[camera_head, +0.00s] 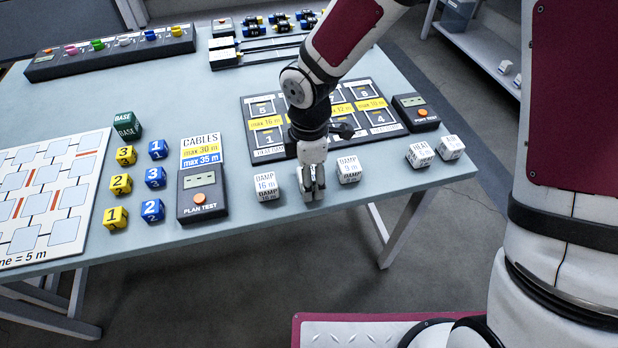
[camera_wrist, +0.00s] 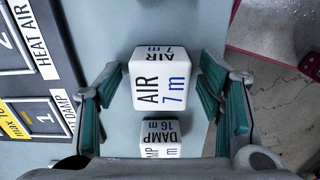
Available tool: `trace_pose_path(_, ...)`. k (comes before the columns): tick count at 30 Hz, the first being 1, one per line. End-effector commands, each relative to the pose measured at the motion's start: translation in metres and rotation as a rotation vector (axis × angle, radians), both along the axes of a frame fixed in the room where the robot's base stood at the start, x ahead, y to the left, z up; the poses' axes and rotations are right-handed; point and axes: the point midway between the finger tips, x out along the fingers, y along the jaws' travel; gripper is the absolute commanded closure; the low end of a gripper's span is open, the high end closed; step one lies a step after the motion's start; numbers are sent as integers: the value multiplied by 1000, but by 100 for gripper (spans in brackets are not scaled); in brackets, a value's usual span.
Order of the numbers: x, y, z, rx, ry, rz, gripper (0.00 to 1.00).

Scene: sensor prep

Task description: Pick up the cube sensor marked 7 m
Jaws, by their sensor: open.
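The white cube sensor marked AIR 7 m (camera_wrist: 158,82) sits on the table in the middle of the wrist view. My gripper (camera_wrist: 163,105) is open, with its teal-padded fingers on either side of the cube and a gap showing at each side. In the head view my gripper (camera_head: 311,186) points down at the table's front edge and largely hides this cube. A white DAMP 16 m cube (camera_head: 267,185) stands just left of it; it also shows below the AIR cube in the wrist view (camera_wrist: 160,140).
A DAMP 9 m cube (camera_head: 348,170) stands close to the right of my gripper. A HEAT cube (camera_head: 420,155) and another white cube (camera_head: 451,147) are farther right. The dark slot board (camera_head: 262,148) lies behind, the plan test box (camera_head: 203,194) to the left. The table edge is close in front.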

Motion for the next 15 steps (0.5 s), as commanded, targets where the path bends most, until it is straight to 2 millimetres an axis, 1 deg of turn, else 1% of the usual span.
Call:
trace_pose_path(6,0,0,-1,-1,0,0,38)
trace_pose_path(7,0,0,-1,-1,0,0,41)
trace_pose_path(13,0,0,-1,0,0,1,86)
trace_pose_path(14,0,0,-1,-1,0,1,90)
trace_pose_path(15,0,0,-1,0,0,1,90)
